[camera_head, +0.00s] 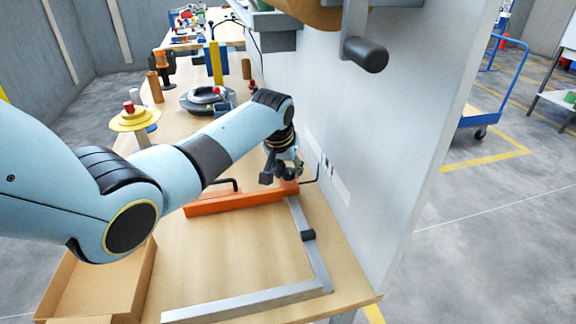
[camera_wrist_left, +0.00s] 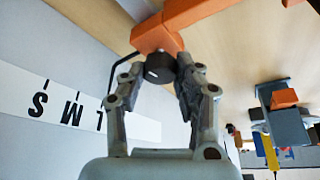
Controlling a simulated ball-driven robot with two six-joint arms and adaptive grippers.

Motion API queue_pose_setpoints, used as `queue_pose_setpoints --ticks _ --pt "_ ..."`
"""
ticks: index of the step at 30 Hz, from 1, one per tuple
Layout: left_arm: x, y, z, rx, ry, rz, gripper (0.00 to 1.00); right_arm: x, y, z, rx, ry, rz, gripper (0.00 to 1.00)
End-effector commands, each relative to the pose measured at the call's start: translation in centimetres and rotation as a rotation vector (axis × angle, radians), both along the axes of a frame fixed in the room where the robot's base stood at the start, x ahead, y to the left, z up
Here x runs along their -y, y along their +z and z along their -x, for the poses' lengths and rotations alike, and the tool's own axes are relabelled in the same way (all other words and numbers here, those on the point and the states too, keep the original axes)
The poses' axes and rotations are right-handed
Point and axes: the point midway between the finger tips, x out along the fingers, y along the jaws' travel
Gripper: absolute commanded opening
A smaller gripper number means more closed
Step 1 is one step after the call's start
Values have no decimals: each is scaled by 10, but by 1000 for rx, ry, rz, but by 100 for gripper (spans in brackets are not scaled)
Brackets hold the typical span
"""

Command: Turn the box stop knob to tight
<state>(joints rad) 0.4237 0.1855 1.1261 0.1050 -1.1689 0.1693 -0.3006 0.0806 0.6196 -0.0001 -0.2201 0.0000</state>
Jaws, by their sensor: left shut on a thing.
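The orange box stop (camera_head: 235,202) lies across the table beside the grey upright panel. My left gripper (camera_head: 283,175) is over its right end, pointing down. In the left wrist view, my left gripper (camera_wrist_left: 160,80) is shut on a dark round knob (camera_wrist_left: 160,66) with a pale mark on its face. The knob sits against the orange block (camera_wrist_left: 156,36) of the stop. In the head view the knob is hidden by the gripper. My right gripper is not in view.
An open cardboard box (camera_head: 75,290) is at lower left. A strip lettered S, M, L (camera_wrist_left: 60,108) is on the panel. A black crank handle (camera_head: 365,54) juts out above.

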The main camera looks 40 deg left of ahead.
Motion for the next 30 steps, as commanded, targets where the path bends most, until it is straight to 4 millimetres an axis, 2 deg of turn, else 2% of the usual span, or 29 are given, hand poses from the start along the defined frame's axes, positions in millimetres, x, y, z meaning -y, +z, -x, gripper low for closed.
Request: queue_pose_setpoints --ticks 2,3,8,16,20,23,30 --pt "0 0 -1 3 0 -1 0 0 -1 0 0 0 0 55" --pt "0 0 -1 3 0 -1 33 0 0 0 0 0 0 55" --pt "0 0 -1 3 0 -1 54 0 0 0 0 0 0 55" --pt "0 1 0 2 1 0 54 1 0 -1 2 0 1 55" --pt "0 9 2 4 0 -1 54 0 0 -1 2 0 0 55" --pt "2 22 8 5 0 -1 54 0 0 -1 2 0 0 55" --pt "6 72 28 6 -1 -3 54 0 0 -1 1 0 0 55"
